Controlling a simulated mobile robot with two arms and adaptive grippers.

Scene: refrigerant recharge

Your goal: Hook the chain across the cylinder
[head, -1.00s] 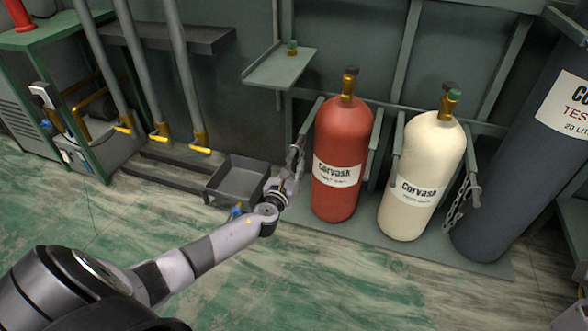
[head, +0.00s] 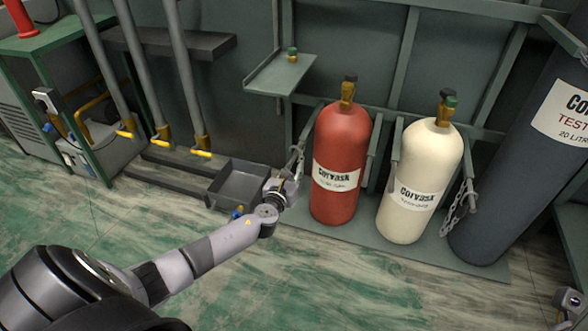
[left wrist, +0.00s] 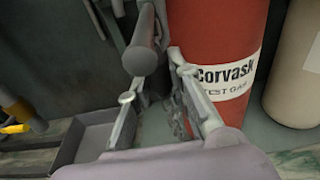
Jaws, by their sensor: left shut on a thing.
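The red cylinder (head: 337,205) stands upright in the wall rack, with a white label and brass valve. The cream cylinder (head: 407,218) stands upright to its right. A grey chain (head: 297,160) hangs at the rack post left of the red cylinder. Another chain (head: 458,212) hangs right of the cream cylinder. My left gripper (head: 288,184) is at the lower end of the left chain, beside the red cylinder, and is shut on that chain. In the left wrist view, the chain (left wrist: 180,100) is partly hidden by the fingers.
A grey open tray (head: 238,184) lies on the floor left of my gripper. Pipes with yellow handles (head: 201,152) stand farther left. A small shelf (head: 281,75) juts out above. A large dark cylinder (head: 515,180) leans at the right. The front floor is clear.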

